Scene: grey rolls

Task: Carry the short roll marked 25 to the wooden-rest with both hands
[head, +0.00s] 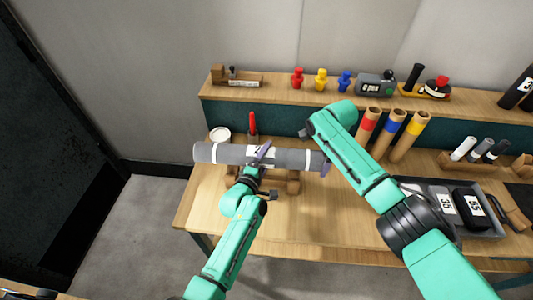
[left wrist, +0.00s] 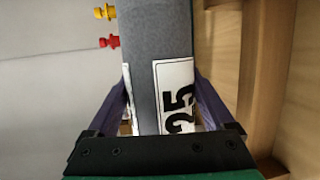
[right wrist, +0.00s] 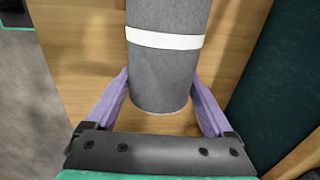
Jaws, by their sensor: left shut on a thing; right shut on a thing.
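A white round container (head: 219,134) and a red-handled tool in a holder (head: 252,125) stand behind the roll. Three banded tubes (head: 390,130) stand behind my right arm. A grey tray (head: 488,222) with dark labelled items lies right. The table's front middle is clear.

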